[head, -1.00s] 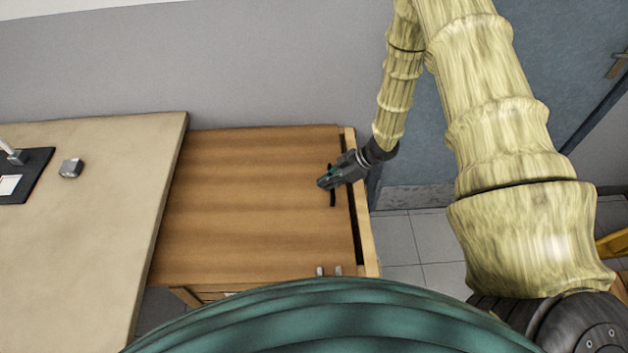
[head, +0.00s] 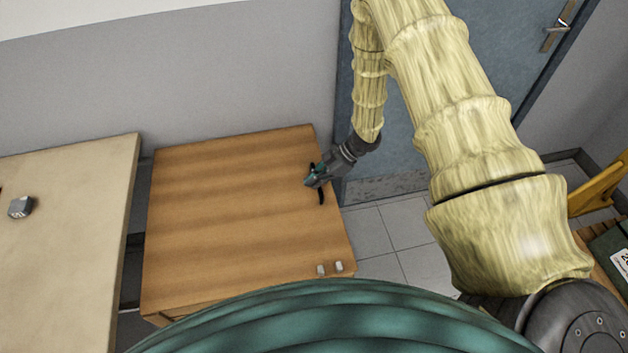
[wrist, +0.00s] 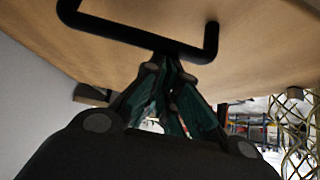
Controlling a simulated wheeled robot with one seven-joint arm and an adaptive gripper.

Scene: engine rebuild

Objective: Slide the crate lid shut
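The wooden crate lid (head: 225,210) lies flat over the crate beside the door, and no gap shows at its right edge in the head view. Its black bar handle (head: 321,197) stands near the right edge and also shows in the wrist view (wrist: 135,33). My gripper (head: 309,180) is at the middle of the handle, reaching in from the right. In the wrist view its teal fingers (wrist: 168,68) are drawn together, with their tips at the bar. The bar hides part of the tips. The crate's inside is hidden under the lid.
A pale table (head: 65,245) stands left of the crate, with a small grey block (head: 20,207) on it. Two small light pieces (head: 330,268) sit at the crate's front right corner.

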